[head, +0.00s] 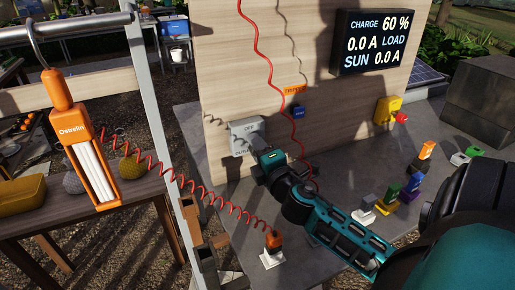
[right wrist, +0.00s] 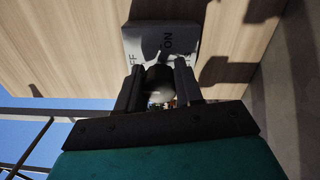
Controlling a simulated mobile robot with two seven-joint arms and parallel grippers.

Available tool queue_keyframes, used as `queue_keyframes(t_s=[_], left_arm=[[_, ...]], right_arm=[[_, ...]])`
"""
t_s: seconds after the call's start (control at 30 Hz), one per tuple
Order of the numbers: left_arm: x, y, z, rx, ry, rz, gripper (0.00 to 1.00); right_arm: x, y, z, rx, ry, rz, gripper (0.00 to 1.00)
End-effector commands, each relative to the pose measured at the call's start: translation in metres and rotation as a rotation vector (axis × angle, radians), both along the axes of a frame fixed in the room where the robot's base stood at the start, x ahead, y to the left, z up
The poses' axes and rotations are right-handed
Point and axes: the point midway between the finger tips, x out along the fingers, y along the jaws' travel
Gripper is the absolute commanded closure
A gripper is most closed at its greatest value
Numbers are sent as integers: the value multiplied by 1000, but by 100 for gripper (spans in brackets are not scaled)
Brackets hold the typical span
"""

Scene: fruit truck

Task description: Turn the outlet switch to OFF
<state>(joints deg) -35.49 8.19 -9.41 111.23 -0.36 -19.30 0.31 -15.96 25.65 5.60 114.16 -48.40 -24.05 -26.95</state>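The outlet switch (head: 245,130) is a grey box on the wooden panel, with OFF printed near its top. My right gripper (head: 264,153) is at its lower front and hides part of its face. In the right wrist view, the light switch plate (right wrist: 143,42) shows the letters ON and part of OFF. A dark rounded knob (right wrist: 159,79) sits between the fingers of my right gripper (right wrist: 158,85). The fingers appear to press on both its sides. Which way the knob points is hard to tell. My left gripper is out of view.
A display (head: 375,42) hangs on the panel, above a yellow box (head: 387,110) with a red part. Coloured plugs (head: 412,180) stand on the grey table at right. A coiled red cord (head: 215,205) runs from the orange lamp (head: 85,150) to an orange plug (head: 273,241).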

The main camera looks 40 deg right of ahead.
Motion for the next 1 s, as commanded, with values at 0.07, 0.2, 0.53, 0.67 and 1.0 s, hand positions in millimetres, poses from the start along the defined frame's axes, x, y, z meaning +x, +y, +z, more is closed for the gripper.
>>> queue_keyframes(t_s=[0.07, 0.2, 0.53, 0.67, 1.0], left_arm=[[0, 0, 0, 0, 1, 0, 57], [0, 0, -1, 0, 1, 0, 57], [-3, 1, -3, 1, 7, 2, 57], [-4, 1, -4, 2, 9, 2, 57], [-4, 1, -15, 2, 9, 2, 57]], right_arm=[[0, 0, 0, -2, -1, -1, 58], [0, 0, 0, -1, -1, -1, 44], [-1, 0, 0, 1, 0, 0, 39], [-11, 3, -2, 2, 2, 0, 39], [-71, 22, -5, 3, 3, -2, 39]])
